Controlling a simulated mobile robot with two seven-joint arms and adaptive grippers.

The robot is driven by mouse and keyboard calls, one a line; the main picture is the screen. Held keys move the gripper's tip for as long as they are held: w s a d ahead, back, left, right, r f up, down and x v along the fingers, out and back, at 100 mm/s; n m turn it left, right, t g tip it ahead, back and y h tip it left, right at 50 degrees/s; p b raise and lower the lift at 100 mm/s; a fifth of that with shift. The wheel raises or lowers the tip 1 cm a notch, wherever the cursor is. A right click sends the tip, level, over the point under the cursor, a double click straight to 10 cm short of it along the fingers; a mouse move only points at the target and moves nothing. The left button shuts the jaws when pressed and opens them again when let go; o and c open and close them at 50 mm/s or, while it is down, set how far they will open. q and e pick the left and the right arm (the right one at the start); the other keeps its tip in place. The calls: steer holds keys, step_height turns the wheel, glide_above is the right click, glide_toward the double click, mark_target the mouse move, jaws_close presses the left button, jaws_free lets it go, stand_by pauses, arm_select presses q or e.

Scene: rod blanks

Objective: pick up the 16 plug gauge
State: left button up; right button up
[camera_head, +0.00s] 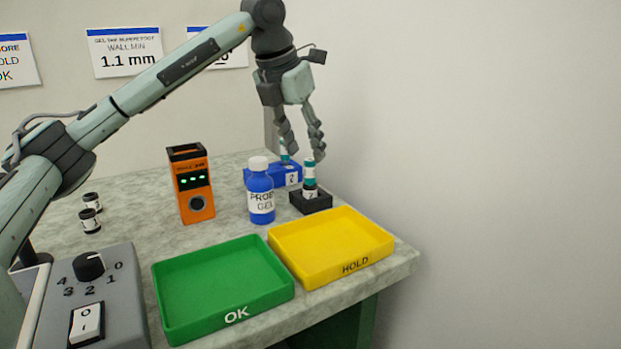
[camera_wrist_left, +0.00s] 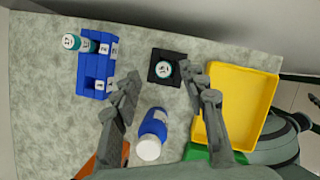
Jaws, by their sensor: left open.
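A plug gauge with teal and white bands (camera_head: 309,174) stands upright in a small black block (camera_head: 318,204). In the wrist view its round white end (camera_wrist_left: 163,69) faces up, with a mark too small to read surely. A second teal and white gauge (camera_wrist_left: 72,42) is at the blue rack (camera_wrist_left: 92,72), and shows partly behind in the head view (camera_head: 284,156). I cannot read which is 16. My left gripper (camera_head: 304,152) is open and empty, pointing down just above the gauge in the black block. Its fingers (camera_wrist_left: 163,82) lie either side of that gauge, apart from it.
A blue gel bottle (camera_head: 261,195) and an orange device (camera_head: 192,188) stand left of the block. A green OK tray (camera_head: 215,245) and a yellow HOLD tray (camera_head: 335,220) lie in front.

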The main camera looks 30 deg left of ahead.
mark_target(309, 160)
arm_select(q)
steer(key=shift+x, duration=1.95)
steer(key=shift+s+d, duration=0.1)
steer(key=shift+d, duration=0.1)
steer(key=shift+c, duration=0.6)
jaws_close()
